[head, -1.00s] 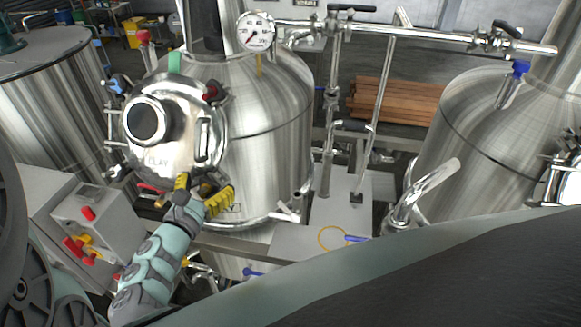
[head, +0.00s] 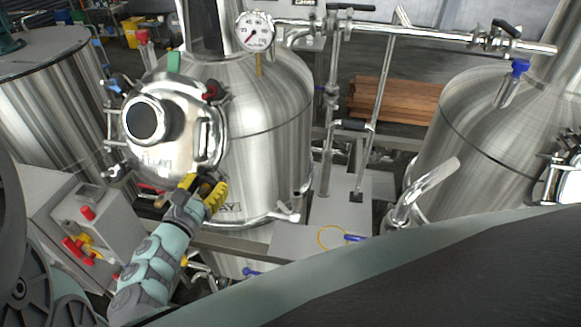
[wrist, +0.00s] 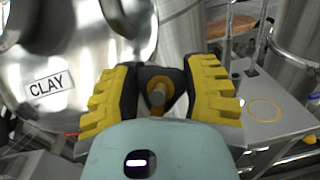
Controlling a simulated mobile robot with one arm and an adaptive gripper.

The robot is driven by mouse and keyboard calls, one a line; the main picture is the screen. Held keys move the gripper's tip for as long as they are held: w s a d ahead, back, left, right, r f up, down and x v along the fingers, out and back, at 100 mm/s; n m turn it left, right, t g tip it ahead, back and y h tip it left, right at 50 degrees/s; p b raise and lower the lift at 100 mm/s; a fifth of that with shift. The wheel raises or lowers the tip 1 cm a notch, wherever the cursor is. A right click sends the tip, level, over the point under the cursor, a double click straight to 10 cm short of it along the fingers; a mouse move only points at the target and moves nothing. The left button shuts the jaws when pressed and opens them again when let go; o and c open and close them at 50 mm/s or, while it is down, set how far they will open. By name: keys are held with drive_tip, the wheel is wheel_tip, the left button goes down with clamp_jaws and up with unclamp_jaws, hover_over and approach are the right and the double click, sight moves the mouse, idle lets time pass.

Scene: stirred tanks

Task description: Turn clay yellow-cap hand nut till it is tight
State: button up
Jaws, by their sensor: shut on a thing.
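The CLAY tank's round steel manway door (head: 178,150) is at the left in the head view, and its CLAY label (wrist: 50,84) shows in the wrist view. My gripper (head: 207,188), with yellow ridged fingers, is at the door's lower right edge. In the wrist view my gripper (wrist: 158,88) is shut on the hand nut (wrist: 157,92). A dark nut body with a brass-coloured middle shows between the fingers.
A red knob (head: 213,90) is at the door's upper right. A pressure gauge (head: 255,31) and steel pipes stand above and right of the tank. A control box (head: 92,220) with red buttons is at lower left. A grey platform (head: 315,238) lies right of my gripper.

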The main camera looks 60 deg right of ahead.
drive_tip(key=shift+w+m, duration=0.1)
drive_tip(key=shift+m, duration=0.3)
drive_tip(key=shift+m+g, duration=0.8)
drive_tip(key=shift+m, duration=0.4)
drive_tip(key=m+g+b, duration=0.1)
drive_tip(key=m+g, duration=0.1)
drive_tip(key=m, duration=0.2)
drive_tip(key=shift+m+g+b, duration=0.4)
drive_tip(key=m+g+b, duration=0.1)
drive_tip(key=m, duration=0.1)
drive_tip(key=m+g+y+b, duration=0.1)
drive_tip(key=m, duration=0.1)
drive_tip(key=m+g+y+b, duration=0.1)
drive_tip(key=m, duration=0.1)
drive_tip(key=shift+f, duration=0.25)
drive_tip(key=m+y+b, duration=0.1)
drive_tip(key=m+b, duration=0.1)
drive_tip(key=m, duration=0.1)
drive_tip(key=m+g+y+b, duration=0.1)
drive_tip(key=m, duration=0.1)
drive_tip(key=shift+s+y, duration=0.25)
drive_tip(key=shift+y, duration=0.05)
drive_tip(key=m+y, duration=0.1)
drive_tip(key=m, duration=0.1)
drive_tip(key=shift+m+y, duration=0.3)
drive_tip(key=shift+m, duration=0.1)
drive_tip(key=shift+m+y, duration=0.4)
drive_tip(key=shift+m, duration=0.3)
drive_tip(key=shift+s+a, duration=0.1)
